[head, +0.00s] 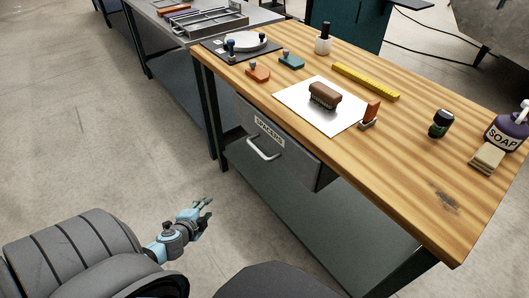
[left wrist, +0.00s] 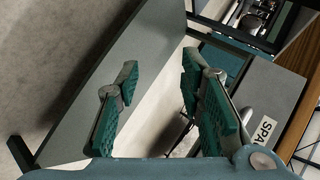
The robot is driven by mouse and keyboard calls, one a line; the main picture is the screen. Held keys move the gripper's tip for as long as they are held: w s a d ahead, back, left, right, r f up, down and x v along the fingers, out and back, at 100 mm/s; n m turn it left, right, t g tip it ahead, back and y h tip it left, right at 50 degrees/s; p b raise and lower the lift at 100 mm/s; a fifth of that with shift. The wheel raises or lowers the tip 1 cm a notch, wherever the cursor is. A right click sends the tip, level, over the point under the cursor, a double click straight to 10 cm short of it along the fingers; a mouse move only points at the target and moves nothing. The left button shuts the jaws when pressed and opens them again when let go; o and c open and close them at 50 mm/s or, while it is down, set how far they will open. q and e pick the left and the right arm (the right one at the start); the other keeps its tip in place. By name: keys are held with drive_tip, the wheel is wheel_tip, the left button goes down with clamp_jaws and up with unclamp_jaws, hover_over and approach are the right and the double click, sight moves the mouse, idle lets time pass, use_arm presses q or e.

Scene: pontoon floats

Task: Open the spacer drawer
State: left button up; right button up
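The spacer drawer (head: 290,150) is a grey box front under the wooden tabletop, labelled SPACERS, and looks shut. Its pale bar handle (head: 263,152) sits below the label. My right gripper is not in view.
A grey lower shelf (head: 310,215) runs beneath. The floor at left is clear.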

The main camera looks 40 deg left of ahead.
use_arm(q)
drive_tip(key=w+d+r+m+t+h+b, duration=0.1)
drive_tip(key=w+d+r+m+t+b, duration=0.1)
drive_tip(key=w+r+m+t, duration=0.3)
drive_tip(key=m+t+h, duration=0.1)
drive_tip(key=m+h, duration=0.1)
drive_tip(key=m, duration=0.1)
approach(257, 148)
drive_tip(key=shift+n, duration=0.3)
drive_tip(key=w+f, duration=0.1)
drive_tip(key=w, duration=0.5)
drive_tip(key=w+f+p, duration=0.1)
drive_tip(key=w, duration=0.2)
drive_tip(key=shift+a+f, duration=0.3)
drive_tip(key=shift+w, duration=0.45)
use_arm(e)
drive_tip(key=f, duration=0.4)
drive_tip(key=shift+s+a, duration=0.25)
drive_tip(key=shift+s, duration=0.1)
use_arm(q)
clamp_jaws()
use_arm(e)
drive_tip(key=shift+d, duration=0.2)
use_arm(q)
drive_tip(key=shift+a, duration=0.2)
